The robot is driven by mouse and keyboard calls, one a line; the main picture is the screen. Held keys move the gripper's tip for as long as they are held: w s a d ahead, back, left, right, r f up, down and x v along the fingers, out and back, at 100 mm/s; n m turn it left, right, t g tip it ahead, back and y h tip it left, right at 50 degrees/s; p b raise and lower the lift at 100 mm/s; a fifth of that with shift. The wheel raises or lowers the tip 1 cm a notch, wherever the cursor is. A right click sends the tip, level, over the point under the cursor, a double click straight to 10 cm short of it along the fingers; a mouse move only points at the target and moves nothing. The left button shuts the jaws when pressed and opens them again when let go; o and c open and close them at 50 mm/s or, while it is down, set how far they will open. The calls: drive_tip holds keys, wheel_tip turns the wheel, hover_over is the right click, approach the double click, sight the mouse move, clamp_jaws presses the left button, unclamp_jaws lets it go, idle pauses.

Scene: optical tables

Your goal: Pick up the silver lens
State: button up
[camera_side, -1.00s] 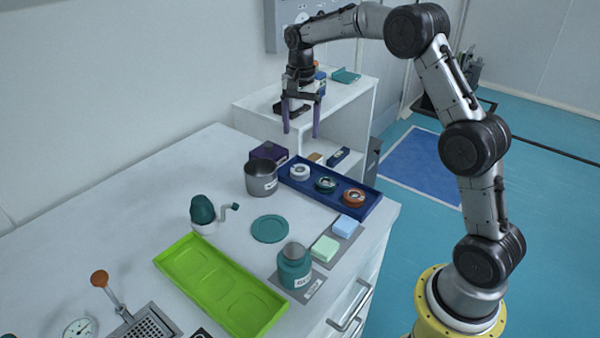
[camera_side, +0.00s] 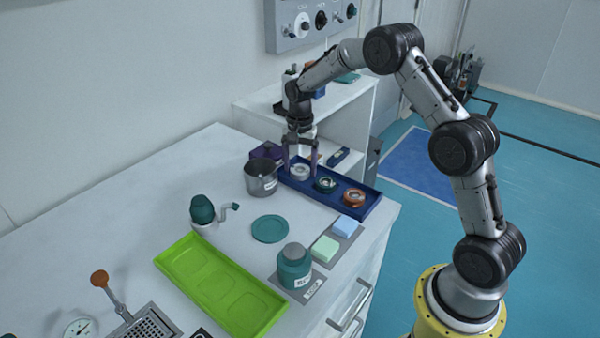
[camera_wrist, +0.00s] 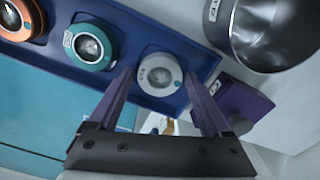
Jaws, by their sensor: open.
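The silver lens (camera_side: 300,172) is a pale ring lying at the left end of the dark blue tray (camera_side: 372,204). In the wrist view the silver lens (camera_wrist: 160,75) shows between and just beyond my fingertips. My gripper (camera_side: 301,172) points down over that end of the tray, fingers apart on either side of the lens. In the wrist view my gripper (camera_wrist: 158,78) is open with nothing held. A teal lens (camera_side: 326,184) and an orange lens (camera_side: 354,197) lie to the right in the same tray. Whether the fingertips touch the tray cannot be told.
A metal beaker (camera_side: 261,179) and a purple box (camera_side: 268,152) stand close left of the tray. A green tray (camera_side: 215,285), a teal dish (camera_side: 270,228) and a teal jar (camera_side: 294,268) are nearer the front. A white shelf (camera_side: 345,105) rises behind.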

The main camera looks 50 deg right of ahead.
drive_tip(key=c, duration=1.2)
drive_tip(key=shift+o, duration=0.2)
drive_tip(key=shift+r, duration=0.1)
